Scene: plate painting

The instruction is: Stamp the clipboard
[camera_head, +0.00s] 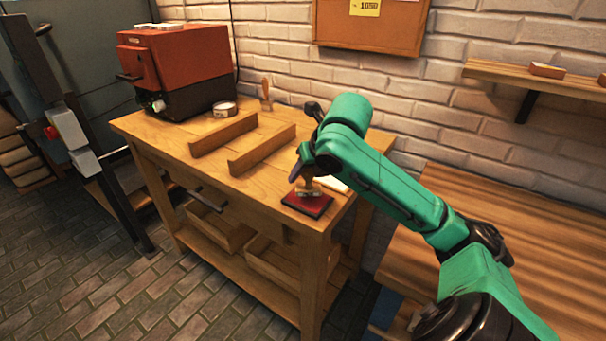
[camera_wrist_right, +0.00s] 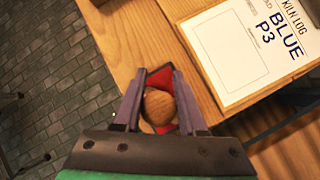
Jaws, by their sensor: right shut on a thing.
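My right gripper (camera_head: 303,172) is shut on a stamp (camera_head: 309,188) with a round wooden handle (camera_wrist_right: 158,107). The stamp is upright over the red ink pad (camera_head: 307,206) at the near right corner of the wooden workbench; its base is on or just above the pad, I cannot tell which. The red pad (camera_wrist_right: 160,77) also shows between the fingers in the right wrist view. The clipboard (camera_wrist_right: 250,50) lies to the right there, with a white sheet reading "KILN LOG" and "BLUE P3". In the head view my arm mostly hides it. My left gripper is not in view.
Two wooden angled strips (camera_head: 223,135) (camera_head: 262,151) stand on the workbench. A second wooden-handled stamp (camera_head: 266,92), a round tin (camera_head: 225,109) and a red-and-black machine (camera_head: 175,70) are at the back. A wooden table (camera_head: 500,240) is on the right.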

